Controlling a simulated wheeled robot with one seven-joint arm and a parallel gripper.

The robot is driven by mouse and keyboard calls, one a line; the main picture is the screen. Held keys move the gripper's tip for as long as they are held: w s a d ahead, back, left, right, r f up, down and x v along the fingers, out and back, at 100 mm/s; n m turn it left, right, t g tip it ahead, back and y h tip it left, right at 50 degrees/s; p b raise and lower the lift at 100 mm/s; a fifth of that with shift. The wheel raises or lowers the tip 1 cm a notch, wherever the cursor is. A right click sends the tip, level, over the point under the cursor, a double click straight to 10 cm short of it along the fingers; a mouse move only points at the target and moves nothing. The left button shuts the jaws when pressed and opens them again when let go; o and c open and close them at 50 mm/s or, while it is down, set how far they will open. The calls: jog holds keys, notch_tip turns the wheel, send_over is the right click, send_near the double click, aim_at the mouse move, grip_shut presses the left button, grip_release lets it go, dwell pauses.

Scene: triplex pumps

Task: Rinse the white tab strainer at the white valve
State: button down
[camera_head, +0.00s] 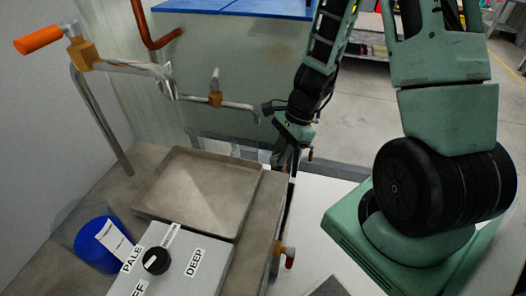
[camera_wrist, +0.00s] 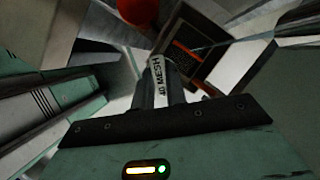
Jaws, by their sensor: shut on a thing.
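My gripper (camera_head: 286,160) is at the right edge of the bench, to the right of the shallow basin. A valve with a small pale handle (camera_head: 215,76) and a brass body sits on the metal pipe above the far side of the basin.
The grey basin (camera_head: 168,207) is empty. A valve with an orange handle (camera_head: 40,40) stands at the far left. A blue item (camera_head: 90,252) and a grey dial box (camera_head: 210,252) lie in front. A red-tipped brass fitting (camera_head: 290,258) juts from the bench's right side.

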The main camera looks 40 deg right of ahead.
jog(key=shift+s+r, duration=0.1)
dwell(0.3)
jog(key=s+a+r+p, duration=0.1)
jog(key=s+r+p, duration=0.3)
jog(key=p, duration=0.2)
jog(key=shift+s, duration=0.35)
jog(key=shift+a+f, duration=0.1)
dwell(1.0)
